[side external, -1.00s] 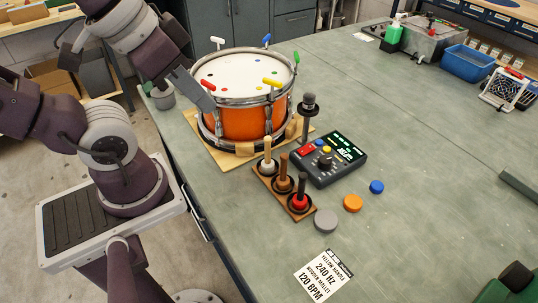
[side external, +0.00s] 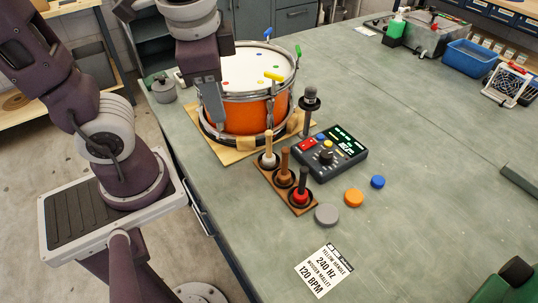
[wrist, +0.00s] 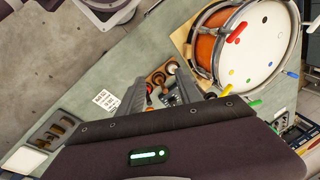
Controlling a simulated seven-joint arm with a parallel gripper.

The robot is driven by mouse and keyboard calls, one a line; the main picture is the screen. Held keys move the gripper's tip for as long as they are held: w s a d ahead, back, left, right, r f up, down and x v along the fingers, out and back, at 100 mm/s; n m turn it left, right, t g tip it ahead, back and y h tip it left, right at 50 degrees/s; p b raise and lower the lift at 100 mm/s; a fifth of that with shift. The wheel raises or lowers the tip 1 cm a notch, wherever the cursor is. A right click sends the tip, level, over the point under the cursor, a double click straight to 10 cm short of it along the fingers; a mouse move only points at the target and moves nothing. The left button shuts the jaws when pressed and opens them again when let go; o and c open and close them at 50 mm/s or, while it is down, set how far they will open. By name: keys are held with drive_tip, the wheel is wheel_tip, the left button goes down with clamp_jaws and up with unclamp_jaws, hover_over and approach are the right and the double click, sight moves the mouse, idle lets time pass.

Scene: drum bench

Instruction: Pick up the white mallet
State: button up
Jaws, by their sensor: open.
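The white mallet (side external: 269,161) has a pale wooden handle and stands upright, white head down, in the rack's far end. The brown rack (side external: 264,176) also holds a brown mallet (side external: 284,177) and a red mallet (side external: 301,196). In the wrist view the white mallet (wrist: 172,67) shows beyond and between my finger tips. My gripper (side external: 213,112) is open and empty, pointing down in front of the drum's left side, to the left of and above the white mallet. It also shows at the bottom of the wrist view (wrist: 162,88).
An orange drum (side external: 248,117) stands on a wooden board just behind the rack. A dark control box (side external: 325,165) and a black microphone-like post (side external: 306,125) stand close to the rack's right. Grey, orange and blue discs lie nearby.

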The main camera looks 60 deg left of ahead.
drive_tip(key=w+d+f+m+g+y, duration=0.2)
drive_tip(key=w+f+m+y, duration=0.5)
drive_tip(key=m, duration=0.2)
drive_tip(key=m+t+y, duration=0.3)
drive_tip(key=m+y, duration=0.1)
drive_tip(key=m, duration=0.2)
approach(270, 135)
drive_tip(key=shift+m, duration=0.3)
drive_tip(key=x, duration=1)
drive_tip(key=shift+w+a+f, duration=0.1)
drive_tip(key=shift+a+f, duration=0.05)
drive_tip(key=shift+a, duration=0.2)
drive_tip(key=shift+a+f, duration=0.1)
drive_tip(key=shift+a, duration=0.1)
clamp_jaws()
